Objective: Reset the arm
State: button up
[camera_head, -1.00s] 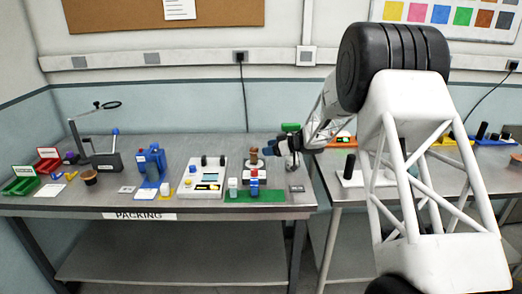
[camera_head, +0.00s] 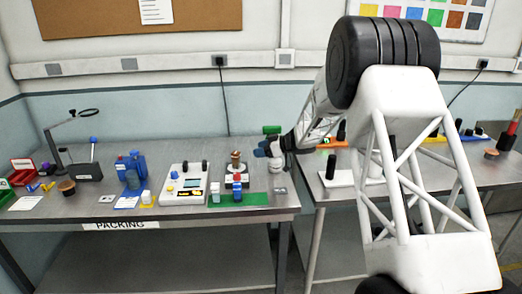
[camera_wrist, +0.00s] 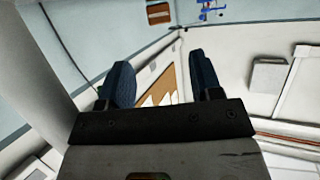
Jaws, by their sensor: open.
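My gripper (camera_head: 265,150) is at the right end of the packing table, just right of a small stand with a brown top (camera_head: 236,167). In the wrist view its two dark blue fingers (camera_wrist: 160,85) stand apart with nothing between them. That view looks past the fingers toward walls and a corner, with no table object near the fingertips. My arm runs from the gripper up to the large black joint at the right of the head view.
A second table (camera_head: 318,192) stands right.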

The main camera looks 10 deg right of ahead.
jog(key=shift+a, duration=0.1)
jog(key=s+d+r+m+t+h, duration=0.1)
jog(key=s+r+m+t+h, duration=0.15)
jog(key=r, duration=0.45)
jog(key=s+d+r+m+t+h, duration=0.2)
jog(key=s+r+t+h, duration=0.15)
jog(key=r, duration=0.35)
jog(key=s+d+r+m+t+h, duration=0.2)
jog(key=s+d+r+m+h, duration=0.3)
jog(key=s, duration=0.6)
jog(key=s+d+m+g+h, duration=0.2)
jog(key=s, duration=0.8)
jog(key=s+d+m+g+h, duration=0.1)
jog(key=s+d+g+h, duration=0.1)
jog(key=s, duration=0.8)
jog(key=s+a+f+g+y, duration=0.1)
jog(key=s+f+g, duration=0.2)
jog(key=s, duration=1)
jog(key=s+a+f+m+g, duration=0.1)
jog(key=s+a+f+g, duration=0.1)
jog(key=s, duration=1.1)
notch_tip(320, 180, down, 2)
jog(key=shift+s+a+f+g+y, duration=0.15)
jog(key=shift+s+g+y, duration=0.25)
jog(key=shift+g, duration=0.4)
